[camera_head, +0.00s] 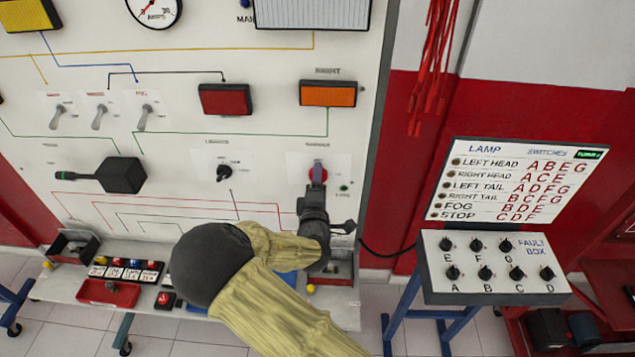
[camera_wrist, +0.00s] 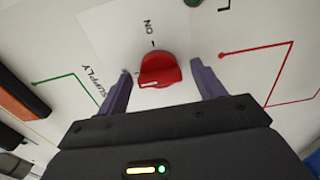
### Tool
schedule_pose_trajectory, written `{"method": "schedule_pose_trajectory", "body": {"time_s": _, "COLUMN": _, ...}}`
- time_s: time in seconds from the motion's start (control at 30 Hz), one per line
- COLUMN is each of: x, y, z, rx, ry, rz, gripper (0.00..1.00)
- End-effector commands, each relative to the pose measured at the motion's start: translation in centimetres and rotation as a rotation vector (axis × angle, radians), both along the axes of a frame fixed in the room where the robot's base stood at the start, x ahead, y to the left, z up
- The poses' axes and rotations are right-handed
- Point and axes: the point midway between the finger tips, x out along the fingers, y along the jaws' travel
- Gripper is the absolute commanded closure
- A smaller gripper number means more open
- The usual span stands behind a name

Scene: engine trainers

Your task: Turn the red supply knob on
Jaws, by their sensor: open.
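The red supply knob (camera_wrist: 158,68) is on the white panel, at the centre of the wrist view. The word ON and a tick are printed above it in that view, and SUPPLY is printed at its left. A white line on the knob is at its lower left, away from the ON tick. My gripper (camera_wrist: 160,69) is open, one finger on each side of the knob, with a visible gap at each side. In the head view my gripper (camera_head: 318,170) is at the panel's lower right and covers most of the knob.
The lights knob (camera_head: 223,173) is left of my gripper. A green dot (camera_head: 344,188) is just to its right. An orange lamp (camera_head: 328,93) is above. A fault box (camera_head: 490,266) stands on the right, apart from the panel. A shelf with small items runs below the panel.

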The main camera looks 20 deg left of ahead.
Motion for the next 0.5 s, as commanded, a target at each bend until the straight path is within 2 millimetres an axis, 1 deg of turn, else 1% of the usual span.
{"method": "schedule_pose_trajectory", "body": {"time_s": 0.03, "x": -0.01, "y": 0.0, "z": 0.0, "rx": 0.0, "ry": 0.0, "rz": 0.0, "gripper": 0.32}}
{"method": "schedule_pose_trajectory", "body": {"time_s": 0.07, "x": -0.02, "y": 0.0, "z": 0.0, "rx": 0.0, "ry": 0.0, "rz": 0.0, "gripper": 0.34}}
{"method": "schedule_pose_trajectory", "body": {"time_s": 0.2, "x": -0.03, "y": -0.01, "z": 0.01, "rx": 0.0, "ry": 0.0, "rz": 0.0, "gripper": 0.61}}
{"method": "schedule_pose_trajectory", "body": {"time_s": 0.27, "x": -0.03, "y": -0.01, "z": 0.0, "rx": 0.0, "ry": 0.0, "rz": 0.0, "gripper": 0.73}}
{"method": "schedule_pose_trajectory", "body": {"time_s": 0.3, "x": -0.04, "y": -0.01, "z": 0.0, "rx": 0.0, "ry": 0.0, "rz": 0.0, "gripper": 0.76}}
{"method": "schedule_pose_trajectory", "body": {"time_s": 0.5, "x": -0.05, "y": -0.02, "z": -0.06, "rx": 0.006, "ry": 0.001, "rz": 0.0, "gripper": 0.76}}
